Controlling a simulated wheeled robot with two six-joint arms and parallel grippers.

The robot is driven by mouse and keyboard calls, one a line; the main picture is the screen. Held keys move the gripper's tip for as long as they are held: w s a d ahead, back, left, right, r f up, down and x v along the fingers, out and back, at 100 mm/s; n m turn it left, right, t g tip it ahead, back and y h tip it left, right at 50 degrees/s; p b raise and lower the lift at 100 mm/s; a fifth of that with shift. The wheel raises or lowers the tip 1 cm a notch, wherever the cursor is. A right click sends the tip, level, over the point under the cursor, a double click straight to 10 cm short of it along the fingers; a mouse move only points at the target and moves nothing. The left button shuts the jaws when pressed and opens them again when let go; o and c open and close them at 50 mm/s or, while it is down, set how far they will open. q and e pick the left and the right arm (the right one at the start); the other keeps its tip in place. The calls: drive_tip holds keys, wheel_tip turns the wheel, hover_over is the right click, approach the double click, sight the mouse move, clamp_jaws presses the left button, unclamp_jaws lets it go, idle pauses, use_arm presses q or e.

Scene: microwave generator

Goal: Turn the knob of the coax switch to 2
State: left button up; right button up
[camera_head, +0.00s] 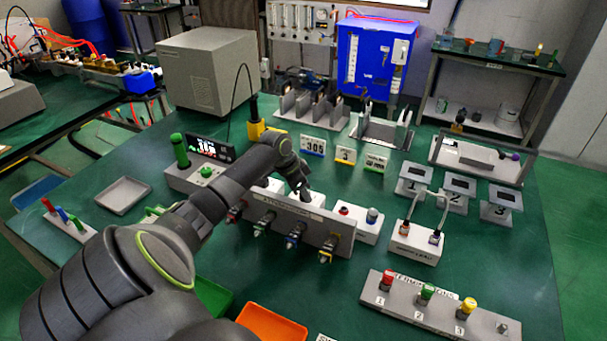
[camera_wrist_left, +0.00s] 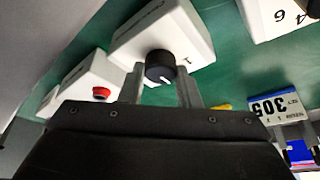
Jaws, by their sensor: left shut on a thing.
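A dark round knob (camera_wrist_left: 160,66) with a white pointer mark sits on a white box, the coax switch (camera_wrist_left: 178,28), in the left wrist view. The pointer mark faces toward the bottom of that picture, slightly right. My left gripper (camera_wrist_left: 161,84) has one finger on each side of the knob and is shut on it. In the head view, my left gripper (camera_head: 304,194) reaches down to the white box behind the grey rack; the knob is hidden there by the gripper. My right gripper is not in view.
A grey rack (camera_head: 290,222) with several coloured connectors stands just in front. A white box with a red button (camera_head: 344,210) is to the right. Number cards (camera_head: 313,146) stand behind.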

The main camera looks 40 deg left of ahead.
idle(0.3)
use_arm(q)
drive_tip(key=o, duration=1)
drive_tip(key=b+v, duration=0.1)
drive_tip(key=v, duration=1.6)
drive_tip(key=shift+r, duration=0.2)
drive_tip(key=shift+r, duration=0.1)
